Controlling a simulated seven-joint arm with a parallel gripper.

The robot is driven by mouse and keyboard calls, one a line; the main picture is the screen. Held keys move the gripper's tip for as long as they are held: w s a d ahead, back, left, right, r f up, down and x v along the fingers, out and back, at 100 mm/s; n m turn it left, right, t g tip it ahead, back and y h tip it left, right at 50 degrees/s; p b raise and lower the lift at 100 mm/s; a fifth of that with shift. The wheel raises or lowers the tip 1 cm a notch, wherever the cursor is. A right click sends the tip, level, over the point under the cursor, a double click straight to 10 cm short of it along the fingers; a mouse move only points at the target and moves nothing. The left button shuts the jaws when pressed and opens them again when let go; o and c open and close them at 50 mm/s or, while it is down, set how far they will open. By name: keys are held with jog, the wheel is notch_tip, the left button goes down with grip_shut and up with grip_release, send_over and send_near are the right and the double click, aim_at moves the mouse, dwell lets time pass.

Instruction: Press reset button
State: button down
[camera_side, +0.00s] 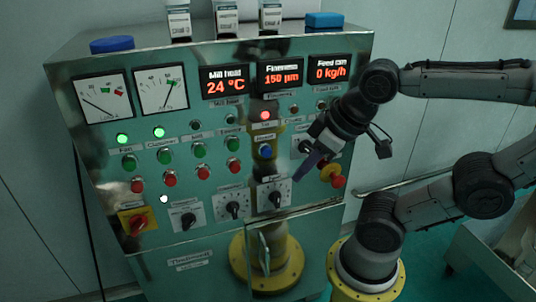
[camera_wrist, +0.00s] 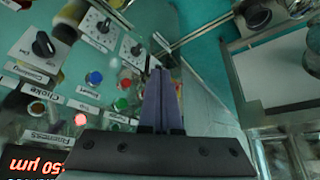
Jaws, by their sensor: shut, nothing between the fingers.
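A blue push button (camera_side: 265,151) sits on the control panel (camera_side: 110,200), below a lit red lamp (camera_side: 265,115). It also shows in the wrist view (camera_wrist: 94,78), left of my fingers; its label is too small to read surely. My gripper (camera_side: 304,168) is shut and empty, its purple fingers pressed together and pointing down toward the panel, to the right of the blue button. In the wrist view the shut fingers (camera_wrist: 161,75) are apart from the blue button in the picture. Whether the fingertips touch the panel cannot be told.
Green buttons (camera_side: 165,156) and red buttons (camera_side: 169,179) stand left of the blue one. Black rotary knobs (camera_side: 275,199) lie below. A yellow and red knob (camera_side: 332,174) is close to my fingers. A rail (camera_side: 400,185) runs beside the panel.

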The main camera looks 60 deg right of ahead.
aim_at(267, 152)
jog(key=w+a+f+m+t+y, duration=0.1)
jog(key=a+f+m+y, duration=0.2)
jog(key=m, duration=0.8)
jog(key=w+a+f+m+t+y, duration=0.15)
jog(key=a+m, duration=0.25)
jog(key=m, duration=0.6)
jog(key=w+d+f+m+t+h, duration=0.1)
jog(key=d+f+m+t+h, duration=0.1)
jog(key=d+m, duration=0.4)
jog(key=w+d+f+m+t+h, duration=0.1)
jog(key=d+m+h, duration=0.3)
jog(key=m, duration=0.9)
jog(key=shift+w+d+f+t, duration=0.35)
jog(key=shift+d+f+t, duration=0.35)
jog(key=shift+d, duration=1)
jog(key=shift+f, duration=0.15)
jog(key=w+d, duration=0.6)
jog(key=shift+w, duration=0.15)
